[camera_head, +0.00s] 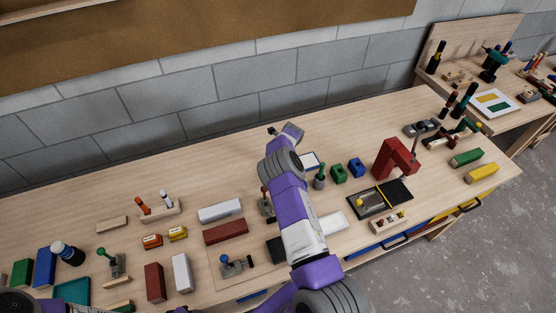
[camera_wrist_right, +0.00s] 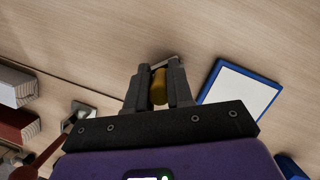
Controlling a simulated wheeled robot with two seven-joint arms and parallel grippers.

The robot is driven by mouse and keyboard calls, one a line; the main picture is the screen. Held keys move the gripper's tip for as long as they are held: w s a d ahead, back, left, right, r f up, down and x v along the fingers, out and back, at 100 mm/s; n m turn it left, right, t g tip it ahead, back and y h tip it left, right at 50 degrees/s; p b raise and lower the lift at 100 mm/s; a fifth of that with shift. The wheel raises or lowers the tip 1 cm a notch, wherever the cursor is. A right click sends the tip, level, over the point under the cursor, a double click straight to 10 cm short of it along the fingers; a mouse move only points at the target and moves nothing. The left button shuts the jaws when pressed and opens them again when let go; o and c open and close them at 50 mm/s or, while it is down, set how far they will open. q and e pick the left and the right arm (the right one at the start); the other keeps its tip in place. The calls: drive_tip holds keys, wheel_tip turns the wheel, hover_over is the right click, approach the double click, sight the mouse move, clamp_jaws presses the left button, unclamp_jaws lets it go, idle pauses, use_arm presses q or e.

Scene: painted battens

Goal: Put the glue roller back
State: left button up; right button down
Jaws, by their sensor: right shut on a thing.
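My right gripper (camera_wrist_right: 158,88) is shut on a yellow cylindrical piece with a thin metal bracket at its end, which looks like the glue roller (camera_wrist_right: 159,87). It is over bare bench wood, beside a blue-edged white pad (camera_wrist_right: 240,95); whether the roller touches the bench I cannot tell. The pad also shows there (camera_head: 310,161), right of the wrist. My left gripper is out of view.
Left are red and white battens (camera_head: 226,231) and clamps. The bench's back strip by the wall (camera_head: 200,160) is clear.

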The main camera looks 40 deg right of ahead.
drive_tip(key=shift+f+b, duration=0.1)
drive_tip(key=shift+b, duration=0.2)
drive_tip(key=c, duration=1)
unclamp_jaws()
drive_tip(key=shift+r+p, duration=0.35)
drive_tip(key=shift+p, duration=0.05)
drive_tip(key=v, duration=1.1)
drive_tip(key=shift+r+b, duration=0.35)
